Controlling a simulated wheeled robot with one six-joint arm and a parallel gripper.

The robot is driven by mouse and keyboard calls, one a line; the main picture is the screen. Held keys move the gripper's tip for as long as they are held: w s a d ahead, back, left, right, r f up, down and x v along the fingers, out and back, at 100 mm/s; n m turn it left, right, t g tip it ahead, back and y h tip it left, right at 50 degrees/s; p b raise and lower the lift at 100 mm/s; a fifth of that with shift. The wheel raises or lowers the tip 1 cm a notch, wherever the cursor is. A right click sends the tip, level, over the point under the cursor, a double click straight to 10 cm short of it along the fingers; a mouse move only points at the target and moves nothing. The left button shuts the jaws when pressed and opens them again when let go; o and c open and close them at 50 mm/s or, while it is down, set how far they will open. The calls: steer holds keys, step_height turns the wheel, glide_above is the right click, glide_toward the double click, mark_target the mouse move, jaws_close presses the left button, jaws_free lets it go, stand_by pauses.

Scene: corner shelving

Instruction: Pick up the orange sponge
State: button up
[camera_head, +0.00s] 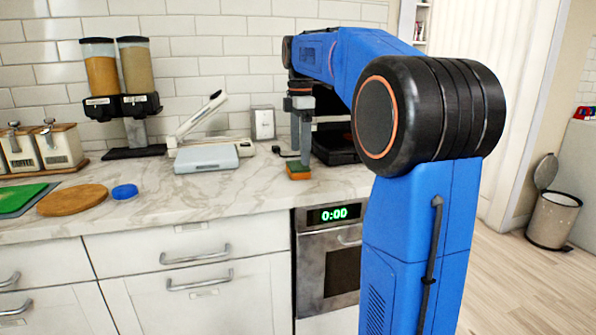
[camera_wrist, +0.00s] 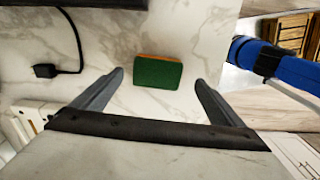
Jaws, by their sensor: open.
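The orange sponge (camera_head: 298,170) lies on the marble counter below my gripper in the head view, orange on its side and green on top. In the wrist view the sponge (camera_wrist: 158,72) shows its green top, with a thin orange edge along the far side. My gripper (camera_head: 300,148) points down above the sponge. In the wrist view my gripper (camera_wrist: 160,80) is open, with one finger on each side of the sponge. Gaps of marble show between the fingers and the sponge. Whether the fingertips reach down to the sponge's height is unclear.
A dark appliance (camera_head: 336,143) stands behind and right of the sponge. A black plug with a cable (camera_wrist: 45,70) lies on the counter. The counter around the sponge is clear.

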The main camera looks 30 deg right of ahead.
mark_target(298, 165)
steer(key=shift+w+a+f, duration=0.1)
steer(key=shift+w+f, duration=0.05)
steer(key=shift+f, duration=1.15)
steer(key=shift+w+a+f, duration=0.1)
steer(key=shift+w+f, duration=0.05)
steer(key=shift+f, duration=1.1)
steer(key=c, duration=1.1)
